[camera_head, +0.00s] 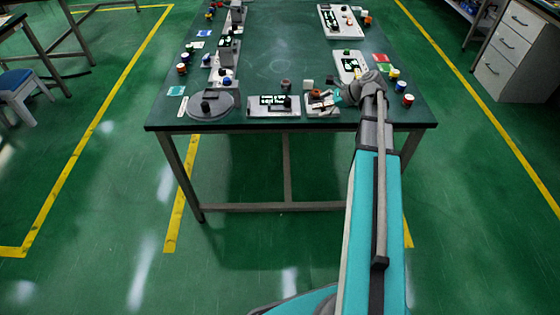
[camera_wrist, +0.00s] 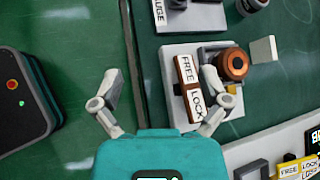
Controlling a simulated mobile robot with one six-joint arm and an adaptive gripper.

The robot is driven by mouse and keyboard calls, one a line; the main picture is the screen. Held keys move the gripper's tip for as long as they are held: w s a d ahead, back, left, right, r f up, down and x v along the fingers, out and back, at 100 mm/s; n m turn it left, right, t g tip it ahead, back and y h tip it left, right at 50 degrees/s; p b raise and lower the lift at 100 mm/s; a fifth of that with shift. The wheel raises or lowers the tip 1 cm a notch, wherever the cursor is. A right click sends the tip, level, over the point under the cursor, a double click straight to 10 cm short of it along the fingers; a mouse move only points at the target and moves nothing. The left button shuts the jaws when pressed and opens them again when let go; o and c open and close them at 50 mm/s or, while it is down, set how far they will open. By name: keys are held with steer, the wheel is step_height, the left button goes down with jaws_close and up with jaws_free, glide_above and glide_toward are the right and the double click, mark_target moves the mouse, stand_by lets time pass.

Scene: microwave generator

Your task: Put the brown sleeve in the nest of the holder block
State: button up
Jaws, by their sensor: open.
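The white holder block (camera_wrist: 173,53) lies under the right side of my gripper in the wrist view; it also shows at the table's front (camera_head: 322,112). A copper-brown sleeve (camera_wrist: 235,66) with a dark central hole stands upright at its far part, against dark parts. How deep it sits cannot be told. A brown bar with white FREE and LOCK labels (camera_wrist: 187,70) lies beside it. My gripper (camera_wrist: 160,75) is open and empty, fingers wide apart. The right finger overlaps the block beside the sleeve in the picture; contact cannot be told. My gripper also shows in the head view (camera_head: 338,97).
A small white cube (camera_wrist: 264,49) stands close behind the block. Another brownish cylinder (camera_head: 286,84) stands left of it on the table. A gauge block (camera_head: 273,112) is to the left and a display block (camera_head: 350,65) behind right. The table's middle (camera_head: 290,50) is clear.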

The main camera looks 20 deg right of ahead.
steer(key=s+a+f+n+g+h, duration=0.3)
steer(key=s+a+n, duration=0.4)
steer(key=a+n, duration=0.3)
steer(key=s+a+f+n+g+h, duration=0.3)
steer(key=s+a+n, duration=0.5)
steer(key=a+n, duration=0.3)
steer(key=shift+s+f+h, duration=0.3)
steer(key=shift+f+h, duration=0.05)
steer(key=shift+h, duration=0.55)
